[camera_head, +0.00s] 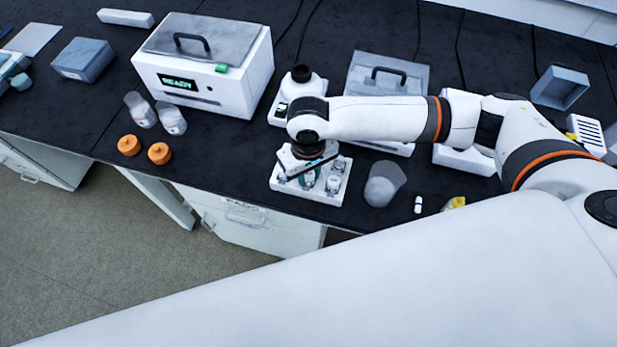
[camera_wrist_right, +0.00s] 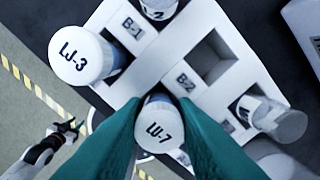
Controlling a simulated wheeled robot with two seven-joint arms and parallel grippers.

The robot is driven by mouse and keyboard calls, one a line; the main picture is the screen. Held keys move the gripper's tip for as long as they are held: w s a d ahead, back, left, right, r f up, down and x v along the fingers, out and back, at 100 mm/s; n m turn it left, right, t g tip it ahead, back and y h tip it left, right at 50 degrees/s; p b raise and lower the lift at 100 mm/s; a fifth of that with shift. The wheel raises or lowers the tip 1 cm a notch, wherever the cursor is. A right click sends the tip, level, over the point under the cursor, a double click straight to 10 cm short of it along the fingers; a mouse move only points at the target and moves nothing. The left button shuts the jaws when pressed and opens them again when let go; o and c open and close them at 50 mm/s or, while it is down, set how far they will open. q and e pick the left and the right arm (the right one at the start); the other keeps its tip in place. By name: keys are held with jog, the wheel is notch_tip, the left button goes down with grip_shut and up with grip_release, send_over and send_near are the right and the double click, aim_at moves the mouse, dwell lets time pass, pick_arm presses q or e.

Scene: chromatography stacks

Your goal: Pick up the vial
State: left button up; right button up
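The vial marked LU-7 (camera_wrist_right: 160,131) has a white cap and stands in a white rack (camera_head: 318,193). In the right wrist view it lies between the teal fingers of my right gripper (camera_wrist_right: 160,103). The fingers are close against both its sides, with little gap visible, and hide part of it. My right gripper (camera_head: 308,168) is over the rack in the head view, partly hidden by its wrist. My left gripper (camera_wrist_right: 67,129) shows small in the right wrist view, over the floor, empty with its fingers apart.
A white instrument reading READY (camera_head: 203,62), two orange caps (camera_head: 129,145) and a grey beaker (camera_head: 384,183) stand on the black bench.

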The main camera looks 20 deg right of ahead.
jog(key=c, duration=0.4)
